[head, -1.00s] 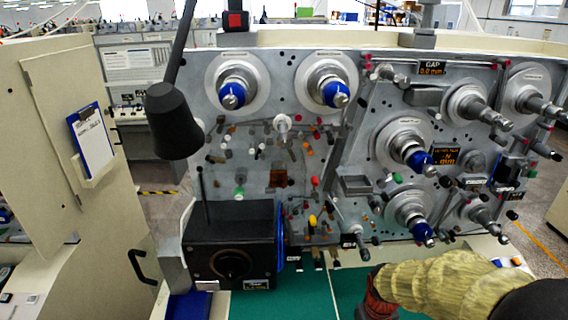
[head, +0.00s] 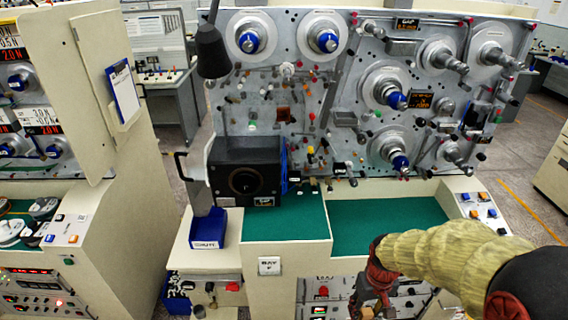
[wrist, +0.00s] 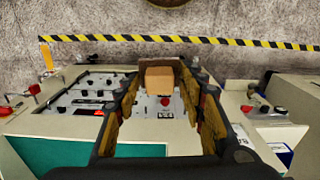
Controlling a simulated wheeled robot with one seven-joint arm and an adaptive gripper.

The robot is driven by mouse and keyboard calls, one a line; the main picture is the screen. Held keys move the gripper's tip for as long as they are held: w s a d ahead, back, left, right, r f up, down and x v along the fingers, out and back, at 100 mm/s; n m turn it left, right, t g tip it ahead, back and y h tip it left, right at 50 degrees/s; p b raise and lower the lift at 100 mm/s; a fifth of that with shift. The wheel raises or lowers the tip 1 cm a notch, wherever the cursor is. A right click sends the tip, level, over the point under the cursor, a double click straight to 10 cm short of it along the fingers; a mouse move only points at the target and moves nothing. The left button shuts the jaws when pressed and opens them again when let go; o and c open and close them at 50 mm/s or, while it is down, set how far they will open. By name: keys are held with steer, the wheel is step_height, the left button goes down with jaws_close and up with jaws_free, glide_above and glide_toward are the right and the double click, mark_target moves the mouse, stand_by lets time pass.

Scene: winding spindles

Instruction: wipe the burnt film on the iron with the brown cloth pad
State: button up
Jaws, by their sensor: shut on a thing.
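My gripper (wrist: 160,88) is shut on a tan-brown block, the cloth pad (wrist: 159,78), held between the fingertips in the wrist view. I cannot identify the iron for certain. A small brown piece (head: 284,114) sits on the grey spindle panel, well above and left of my gripper, too small to show any burnt film.
The grey panel (head: 350,75) carries several spindles and pegs. The green bench top (head: 385,225) is mostly clear. A beige cabinet (head: 100,85) stands at the left.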

steer(key=w+f+m+b, duration=0.2)
steer(key=w+f+b, duration=0.3)
steer(key=w, duration=0.5)
steer(key=w+a+f+b, duration=0.1)
steer(key=f+b, duration=0.2)
steer(key=f, duration=0.3)
steer(key=w+a+f+b, duration=0.1)
steer(key=a+f+b, duration=0.1)
steer(key=f+b, duration=0.2)
step_height(320, 180, down, 4)
steer(key=shift+w+a+r+n+b, duration=0.2)
steer(key=shift+w+a+n+b, duration=0.1)
steer(key=shift+w+n, duration=0.1)
